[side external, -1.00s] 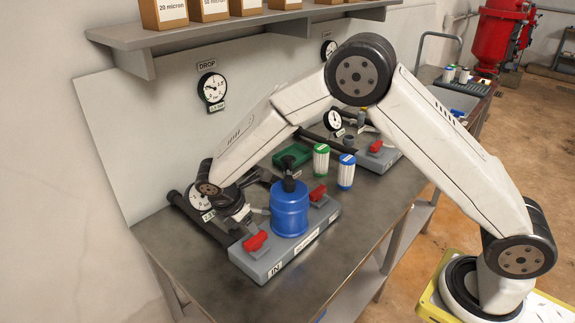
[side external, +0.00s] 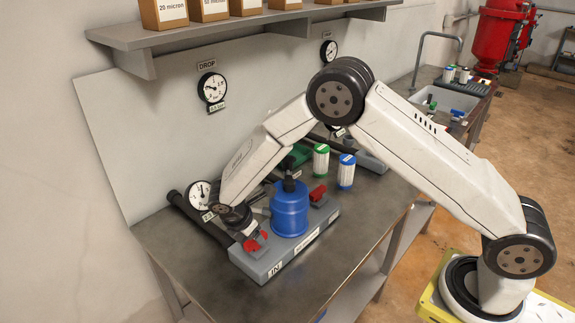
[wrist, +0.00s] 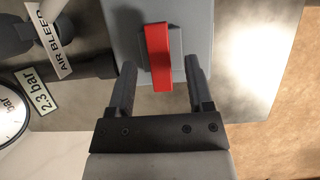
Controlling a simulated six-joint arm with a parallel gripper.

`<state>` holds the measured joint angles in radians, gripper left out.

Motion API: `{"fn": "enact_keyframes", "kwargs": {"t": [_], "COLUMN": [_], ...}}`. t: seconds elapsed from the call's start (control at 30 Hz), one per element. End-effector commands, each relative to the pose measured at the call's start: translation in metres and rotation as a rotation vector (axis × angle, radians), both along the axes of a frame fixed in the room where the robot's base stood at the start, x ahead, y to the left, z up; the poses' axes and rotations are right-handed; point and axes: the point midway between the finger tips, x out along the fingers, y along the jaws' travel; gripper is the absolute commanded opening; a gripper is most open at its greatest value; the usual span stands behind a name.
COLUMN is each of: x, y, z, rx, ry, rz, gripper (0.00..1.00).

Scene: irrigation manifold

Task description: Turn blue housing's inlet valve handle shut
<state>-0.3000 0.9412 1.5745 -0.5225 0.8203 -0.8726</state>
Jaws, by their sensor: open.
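The blue housing (side external: 290,209) stands upright on a grey manifold block (side external: 262,268) whose near end is marked IN. The red inlet valve handle (side external: 262,236) sits at that IN end, partly hidden by my gripper (side external: 252,240). In the wrist view the red handle (wrist: 158,48) points lengthwise toward my gripper (wrist: 159,72). My gripper is open, with one finger on each side of the handle's near end. Gaps show between the handle and both fingers. A second red handle (side external: 318,193) is on the other side of the housing.
A dark pipe (side external: 200,222) and a gauge (side external: 199,194) lie behind the IN end. In the wrist view an AIR BLEED tag (wrist: 52,45) and a 2.3 bar tag (wrist: 37,92) are to the left. Green (side external: 321,160) and blue (side external: 346,172) cartridges stand beyond. The bench front is clear.

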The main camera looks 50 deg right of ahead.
Motion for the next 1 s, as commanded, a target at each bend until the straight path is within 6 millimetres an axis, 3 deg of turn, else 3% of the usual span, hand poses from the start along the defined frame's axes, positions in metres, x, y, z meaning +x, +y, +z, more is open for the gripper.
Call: {"fn": "enact_keyframes", "kwargs": {"t": [0.2, 0.47, 0.5, 0.7, 1.0], "x": [-0.0001, 0.0000, 0.0000, 0.0000, 0.0000], "y": [-0.0053, -0.0058, -0.0057, -0.0056, -0.0055], "z": [-0.0125, -0.0136, -0.0135, -0.0134, -0.0133], "rx": [0.000, 0.000, 0.000, 0.000, 0.000], "ry": [0.000, -0.001, -0.001, -0.001, 0.000], "rz": [0.001, 0.001, 0.000, 0.000, -0.009], "gripper": [0.66, 0.66, 0.63, 0.00, 0.00]}}
